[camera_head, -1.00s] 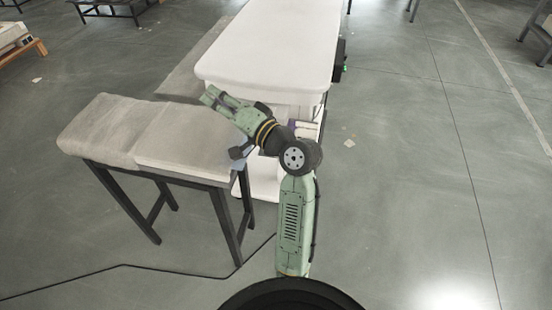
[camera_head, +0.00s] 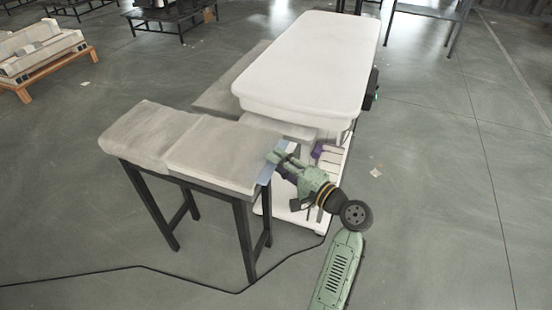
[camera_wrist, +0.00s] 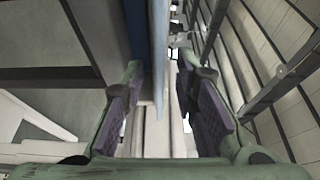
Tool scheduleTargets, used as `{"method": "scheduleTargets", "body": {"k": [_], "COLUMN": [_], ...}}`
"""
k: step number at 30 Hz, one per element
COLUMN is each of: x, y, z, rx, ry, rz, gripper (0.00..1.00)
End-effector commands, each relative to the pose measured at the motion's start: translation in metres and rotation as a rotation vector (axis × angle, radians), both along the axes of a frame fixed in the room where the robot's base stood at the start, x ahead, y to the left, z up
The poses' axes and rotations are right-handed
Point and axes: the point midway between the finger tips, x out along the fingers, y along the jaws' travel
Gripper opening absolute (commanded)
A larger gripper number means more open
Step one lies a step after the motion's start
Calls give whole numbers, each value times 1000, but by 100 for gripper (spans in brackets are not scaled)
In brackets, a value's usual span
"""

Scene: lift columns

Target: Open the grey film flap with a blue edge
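A pale blue strip (camera_head: 266,173) shows at the right end of the padded bench (camera_head: 215,150); it looks like the blue edge of the film flap. My gripper (camera_head: 276,155) is beside that end, with its fingertips close to the strip. In the wrist view my gripper (camera_wrist: 160,75) is open, one finger on each side. A thin pale grey-blue sheet (camera_wrist: 160,50), seen nearly edge-on, runs between the fingers, and a darker blue band (camera_wrist: 136,30) lies to its left. I cannot tell whether either finger touches the sheet. Most of the flap's face is hidden.
Dark bench legs (camera_head: 245,245) are close to the left. A black cable (camera_head: 150,268) crosses the floor.

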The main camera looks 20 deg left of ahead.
Motion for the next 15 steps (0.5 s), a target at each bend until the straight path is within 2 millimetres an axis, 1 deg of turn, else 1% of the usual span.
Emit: {"method": "scheduleTargets", "body": {"k": [1,4,13,15], "x": [2,4,5,5], "y": [5,10,11,11], "z": [1,0,0,0], "rx": [0,-1,-1,-1], "ry": [1,0,0,0], "rz": [0,0,-1,-1], "gripper": [27,27,27,22]}}
